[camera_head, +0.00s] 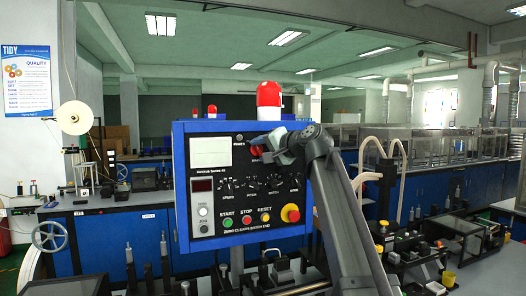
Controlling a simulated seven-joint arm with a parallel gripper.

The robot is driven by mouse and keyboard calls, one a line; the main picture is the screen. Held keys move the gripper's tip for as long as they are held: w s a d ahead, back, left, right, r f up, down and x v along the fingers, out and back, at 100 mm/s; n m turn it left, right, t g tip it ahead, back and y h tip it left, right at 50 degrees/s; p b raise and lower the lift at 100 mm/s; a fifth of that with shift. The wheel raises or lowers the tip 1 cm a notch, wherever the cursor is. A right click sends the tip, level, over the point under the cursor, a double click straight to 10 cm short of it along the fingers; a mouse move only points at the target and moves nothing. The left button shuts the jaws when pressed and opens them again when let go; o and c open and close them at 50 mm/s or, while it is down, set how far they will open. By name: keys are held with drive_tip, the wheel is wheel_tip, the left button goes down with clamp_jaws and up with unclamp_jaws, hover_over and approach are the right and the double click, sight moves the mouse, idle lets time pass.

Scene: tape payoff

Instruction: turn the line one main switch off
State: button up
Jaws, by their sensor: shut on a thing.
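The blue-framed control panel (181,215) stands upright in the middle of the view, with a red beacon (269,95) on top. A red switch handle (255,151) shows at the panel's upper right, partly hidden by my gripper. My gripper (262,149) reaches in from the right and is shut on this red handle. The small label above it looks like it reads POWER, too small to be sure. The handle's exact angle is hidden.
Below are several small knobs, a green start button (228,223), a red stop button (247,219), an orange reset button (265,217) and a red-on-yellow emergency button (290,213). A tape reel (75,117) and handwheel (51,236) stand left. Benches with fixtures surround the panel.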

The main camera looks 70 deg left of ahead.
drive_tip(key=shift+r+n+t, duration=0.1)
drive_tip(key=shift+n+t, duration=0.4)
drive_tip(key=shift+n, duration=0.6)
drive_tip(key=shift+h, duration=0.3)
drive_tip(key=o, duration=1)
drive_tip(key=shift+o, duration=0.2)
drive_tip(key=v, duration=1.3)
drive_tip(key=shift+d, duration=0.4)
drive_tip(key=shift+r, duration=0.1)
